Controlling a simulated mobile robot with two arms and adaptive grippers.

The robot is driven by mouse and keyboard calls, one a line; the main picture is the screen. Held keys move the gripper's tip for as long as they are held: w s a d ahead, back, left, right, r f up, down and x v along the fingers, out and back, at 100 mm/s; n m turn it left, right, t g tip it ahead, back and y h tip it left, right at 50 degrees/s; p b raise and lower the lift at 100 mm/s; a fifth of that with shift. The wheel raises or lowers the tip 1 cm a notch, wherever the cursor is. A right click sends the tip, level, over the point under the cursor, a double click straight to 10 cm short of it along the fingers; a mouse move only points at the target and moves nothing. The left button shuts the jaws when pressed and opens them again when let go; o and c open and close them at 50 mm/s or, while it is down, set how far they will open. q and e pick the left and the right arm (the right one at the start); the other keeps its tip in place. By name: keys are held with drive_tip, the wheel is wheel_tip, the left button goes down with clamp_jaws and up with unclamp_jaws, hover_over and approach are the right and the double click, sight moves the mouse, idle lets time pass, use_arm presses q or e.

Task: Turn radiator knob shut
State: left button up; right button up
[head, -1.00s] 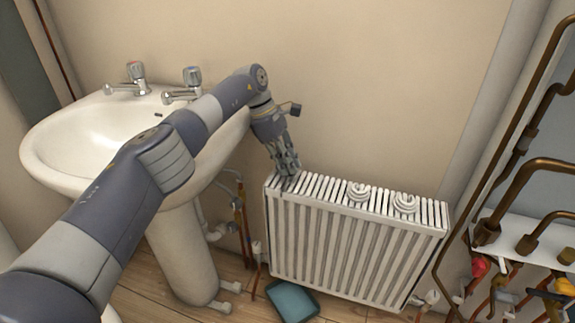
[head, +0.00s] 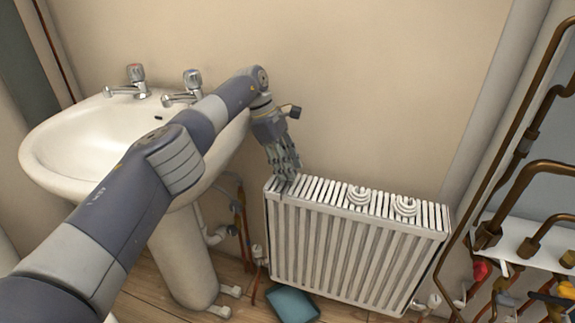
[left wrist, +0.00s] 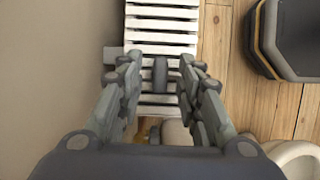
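The white radiator (head: 350,250) stands low against the wall. A small white valve knob (head: 258,252) is beside its lower left end, and another white valve (head: 433,299) is at its lower right. My left gripper (head: 284,180) points down over the radiator's top left end, above the left knob. In the left wrist view its fingers (left wrist: 159,72) are spread with a gap between them. A pale rounded thing (left wrist: 177,132), perhaps the knob, shows partly between the fingers; the hand's base hides the rest. My right gripper is not in view.
A white pedestal sink (head: 90,145) with two taps stands left of the radiator. Thin pipes (head: 240,215) run between them. A blue-grey object (head: 292,304) is on the wooden floor in front. Copper pipes (head: 535,190) fill the right side.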

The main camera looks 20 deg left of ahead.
use_arm(q)
wheel_tip(320, 180, up, 8)
drive_tip(key=shift+f, duration=0.1)
drive_tip(key=shift+r, duration=1.05)
